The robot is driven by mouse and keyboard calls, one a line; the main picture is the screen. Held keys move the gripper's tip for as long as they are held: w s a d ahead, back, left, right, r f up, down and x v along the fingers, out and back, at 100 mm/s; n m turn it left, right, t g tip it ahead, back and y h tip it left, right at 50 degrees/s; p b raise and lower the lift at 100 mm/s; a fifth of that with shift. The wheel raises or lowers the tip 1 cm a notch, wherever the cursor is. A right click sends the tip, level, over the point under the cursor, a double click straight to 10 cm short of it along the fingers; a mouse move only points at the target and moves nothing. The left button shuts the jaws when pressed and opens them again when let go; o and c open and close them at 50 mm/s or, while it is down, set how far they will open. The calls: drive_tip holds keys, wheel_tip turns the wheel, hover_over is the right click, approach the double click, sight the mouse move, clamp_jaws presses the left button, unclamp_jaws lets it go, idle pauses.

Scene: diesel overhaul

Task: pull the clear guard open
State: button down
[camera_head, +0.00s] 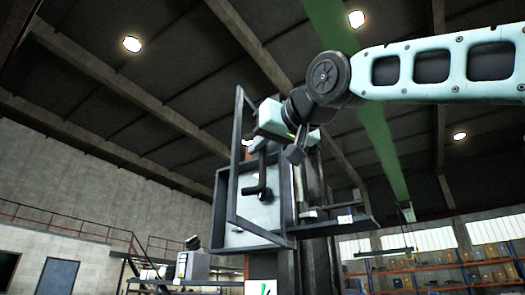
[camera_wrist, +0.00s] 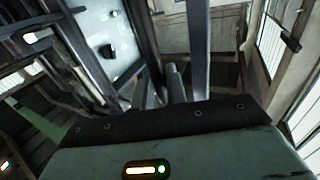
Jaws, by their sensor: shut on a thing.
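The clear guard (camera_head: 234,150) is a see-through panel in a dark frame on the upright machine in the head view. Its frame stands out at an angle from the grey box behind it. A dark bent handle bar (camera_head: 262,172) shows at the guard. My gripper (camera_head: 259,146) reaches in from the upper right and is shut at the top of this bar. The fingertips are small and dark there, so the exact contact is hard to see. In the wrist view my gripper (camera_wrist: 174,80) points into the machine, with a dark frame bar (camera_wrist: 82,55) to its left.
The grey machine box (camera_head: 220,190) stands behind the guard. A dark shelf (camera_head: 340,225) juts out to its right, below my arm. A grey upright bar (camera_wrist: 196,50) stands close to my fingers in the wrist view. Open room lies left of the guard.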

drive_tip(key=c, duration=1.5)
unclamp_jaws()
drive_tip(key=shift+w+d, duration=0.2)
drive_tip(key=shift+s+a, duration=0.1)
drive_tip(key=shift+s, duration=0.2)
drive_tip(key=shift+b+v, duration=3.35)
drive_tip(key=shift+v, duration=5.2)
drive_tip(key=shift+r, duration=0.1)
